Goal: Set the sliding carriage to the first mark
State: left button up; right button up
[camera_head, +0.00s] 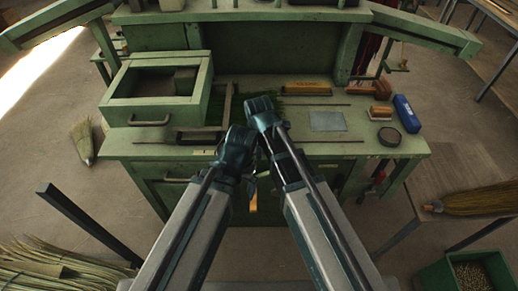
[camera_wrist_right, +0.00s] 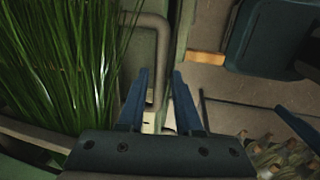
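The sliding carriage and its first mark cannot be picked out with certainty; my arms cover the middle of the bench. My right gripper (camera_head: 262,104) is over the bench's middle, by green bristles (camera_head: 234,103). In the right wrist view its blue fingers (camera_wrist_right: 160,74) are apart. A bent grey metal bar (camera_wrist_right: 158,38) shows between and beyond them, with no visible contact. The green bristles (camera_wrist_right: 62,60) are left of the fingers. My left gripper (camera_head: 237,147) is close to the right one, nearer the bench's front edge; its fingers are not clear.
A green open-topped box (camera_head: 125,109) with a front handle (camera_head: 150,122) stands on the bench's left. A metal plate (camera_head: 328,121), a blue box (camera_head: 407,113), a dark round tin (camera_head: 389,137) and brushes (camera_head: 380,113) are on the right. A thin rod (camera_head: 335,141) lies near the front.

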jog(key=shift+o, duration=0.9)
notch_tip(320, 180, up, 7)
jog(key=s+p, duration=0.1)
jog(key=p, duration=0.6)
jog(key=shift+s+r, duration=0.2)
